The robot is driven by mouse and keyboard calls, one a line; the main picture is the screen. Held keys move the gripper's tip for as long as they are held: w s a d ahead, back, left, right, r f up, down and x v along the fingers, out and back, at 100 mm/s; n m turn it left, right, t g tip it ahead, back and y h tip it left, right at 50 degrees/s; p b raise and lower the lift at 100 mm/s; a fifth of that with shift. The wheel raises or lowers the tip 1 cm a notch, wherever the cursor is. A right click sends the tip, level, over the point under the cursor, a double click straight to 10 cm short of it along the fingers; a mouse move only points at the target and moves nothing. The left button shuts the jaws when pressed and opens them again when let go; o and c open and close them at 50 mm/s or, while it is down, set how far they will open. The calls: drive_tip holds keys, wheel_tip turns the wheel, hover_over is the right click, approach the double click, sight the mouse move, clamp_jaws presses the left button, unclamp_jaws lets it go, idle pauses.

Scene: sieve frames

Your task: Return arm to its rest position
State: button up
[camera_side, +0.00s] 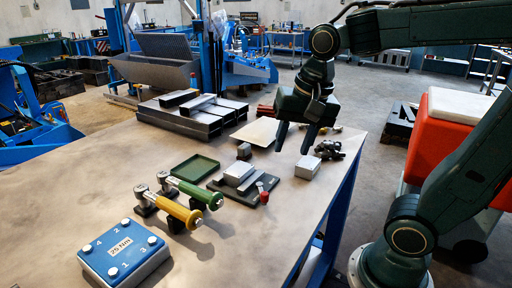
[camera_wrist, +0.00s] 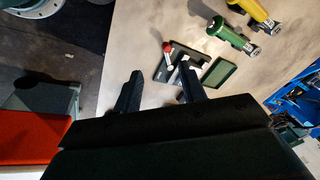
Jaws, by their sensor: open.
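My gripper (camera_side: 295,142) is above the far right part of the table (camera_side: 70,195), its two dark fingers pointing down. The fingers are apart with nothing between them. In the wrist view the open fingers (camera_wrist: 158,82) also show, with the dark plate (camera_wrist: 160,65) beyond them. In the side view that dark fixture plate (camera_side: 262,192) carries a grey block (camera_side: 239,174) and a red-topped knob (camera_side: 265,184). The fingertips are clear of the table and of the things on it.
A green tray (camera_side: 195,167), a light grey block (camera_side: 308,168) and stacked metal bars (camera_side: 190,120) stand nearby. A red bin (camera_side: 440,145) is right.

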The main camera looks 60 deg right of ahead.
drive_tip(key=s+a+f+n+t, duration=0.1)
drive_tip(key=s+n+t, duration=0.1)
drive_tip(key=s+n, duration=0.5)
drive_tip(key=shift+a+n+t, duration=0.15)
drive_tip(key=shift+n+t, duration=0.25)
drive_tip(key=shift+n, duration=1.3)
